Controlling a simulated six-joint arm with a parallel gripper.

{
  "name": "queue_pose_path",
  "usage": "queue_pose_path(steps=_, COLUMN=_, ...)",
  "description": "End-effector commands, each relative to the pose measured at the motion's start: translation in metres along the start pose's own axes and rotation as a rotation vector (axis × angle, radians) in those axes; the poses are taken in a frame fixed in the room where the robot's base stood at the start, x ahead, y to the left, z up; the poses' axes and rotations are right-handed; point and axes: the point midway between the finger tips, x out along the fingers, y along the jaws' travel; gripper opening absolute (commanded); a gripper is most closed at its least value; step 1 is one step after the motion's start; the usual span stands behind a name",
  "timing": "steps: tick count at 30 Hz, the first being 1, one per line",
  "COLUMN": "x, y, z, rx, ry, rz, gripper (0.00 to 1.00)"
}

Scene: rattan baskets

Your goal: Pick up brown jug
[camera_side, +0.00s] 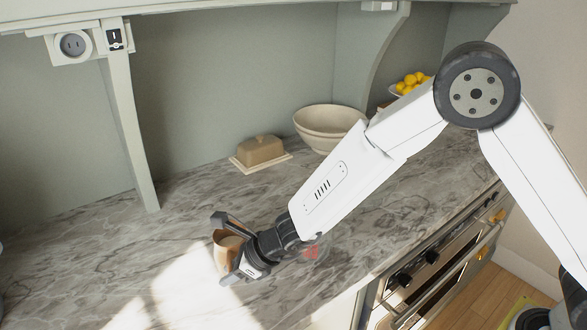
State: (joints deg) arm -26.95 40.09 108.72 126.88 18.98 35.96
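A small brown jug (221,257) with a pale top or inside stands on the grey marbled counter, left of the picture's middle. My gripper (222,249) reaches it from the right. Its two dark fingers are spread wide, one on the far side of the jug and one on the near side, so the jug sits between them. I cannot tell whether either finger touches it. The gripper hides part of the jug's right side and any handle there.
A covered butter dish (260,151) and large cream bowls (327,125) stand at the back, with yellow fruit (411,81) behind my arm. An oven (437,262) is set below the counter's front edge. The counter (90,240) left of the jug is clear.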

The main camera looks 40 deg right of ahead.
Motion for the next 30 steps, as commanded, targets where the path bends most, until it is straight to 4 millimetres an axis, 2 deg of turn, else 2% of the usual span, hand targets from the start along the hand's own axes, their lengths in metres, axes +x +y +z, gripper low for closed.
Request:
queue_pose_path(steps=3, x=-0.0002, y=0.0, z=0.0, rx=0.0, ry=0.0, rz=0.0, gripper=0.32)
queue_pose_path(steps=5, x=-0.0002, y=0.0, z=-0.0001, rx=0.0, ry=0.0, rz=0.0, gripper=0.17)
queue_pose_path(steps=6, x=-0.0002, y=0.0, z=0.0, rx=0.0, ry=0.0, rz=0.0, gripper=0.04)
queue_pose_path(steps=7, x=-0.0002, y=0.0, z=-0.0001, rx=0.0, ry=0.0, rz=0.0, gripper=0.0)
queue_pose_path(steps=30, x=-0.0002, y=0.0, z=0.0, rx=0.0, ry=0.0, rz=0.0, gripper=0.0)
